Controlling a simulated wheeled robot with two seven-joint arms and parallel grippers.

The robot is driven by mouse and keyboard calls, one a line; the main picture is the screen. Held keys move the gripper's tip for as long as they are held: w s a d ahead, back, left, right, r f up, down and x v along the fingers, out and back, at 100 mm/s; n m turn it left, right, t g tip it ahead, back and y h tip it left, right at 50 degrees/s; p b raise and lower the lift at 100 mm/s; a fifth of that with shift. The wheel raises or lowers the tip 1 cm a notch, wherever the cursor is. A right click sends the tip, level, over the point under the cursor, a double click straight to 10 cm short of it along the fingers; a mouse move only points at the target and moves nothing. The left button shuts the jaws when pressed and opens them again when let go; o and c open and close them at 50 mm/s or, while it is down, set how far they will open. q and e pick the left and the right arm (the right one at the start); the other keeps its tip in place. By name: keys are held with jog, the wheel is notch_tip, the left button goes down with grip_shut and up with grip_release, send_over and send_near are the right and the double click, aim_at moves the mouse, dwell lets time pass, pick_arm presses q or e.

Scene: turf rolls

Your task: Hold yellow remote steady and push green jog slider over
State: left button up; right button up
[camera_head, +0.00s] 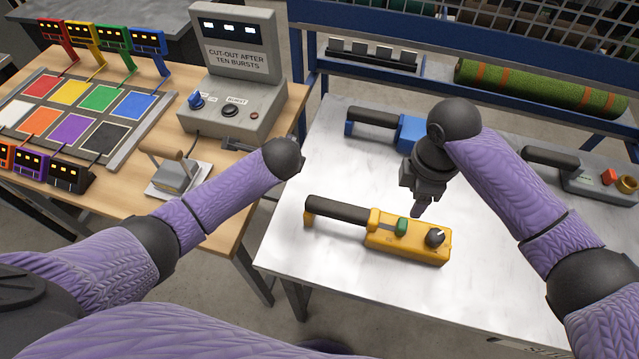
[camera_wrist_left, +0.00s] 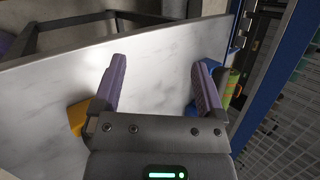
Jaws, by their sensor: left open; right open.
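The yellow remote (camera_head: 384,243) lies on the pale table, its dark handle (camera_head: 338,210) to the left. The green jog slider (camera_head: 402,227) sits on its top, left of a black knob (camera_head: 436,237). My right gripper (camera_head: 419,209) points down just above and behind the remote, apart from the handle; it is open, though its gap is hard to see. My left gripper (camera_wrist_left: 160,85) is open and empty in the left wrist view, with a yellow part (camera_wrist_left: 77,117) at left. Its fingers are not clear in the head view.
A blue remote (camera_head: 410,133) lies behind my right gripper. A grey remote (camera_head: 595,183) with red and brass parts lies at right. A wooden table with a grey console (camera_head: 235,118) and coloured panels stands at left. The table's front right is clear.

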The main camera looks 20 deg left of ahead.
pick_arm(q)
jog(key=d+r+n+g, duration=0.1)
jog(key=d+g, duration=0.2)
jog(key=d, duration=0.3)
notch_tip(320, 180, up, 2)
jog(key=g+h, duration=0.3)
jog(key=g, duration=0.1)
send_over(341, 215)
jog(key=w, duration=0.2)
jog(key=shift+a, duration=0.4)
jog(key=shift+s+d+f+g, duration=0.1)
jog(key=shift+s+d+g, duration=0.05)
jog(key=shift+d+g, duration=0.15)
notch_tip(341, 215, down, 10)
jog(key=shift+r, duration=0.25)
jog(key=shift+c, duration=0.3)
grip_shut()
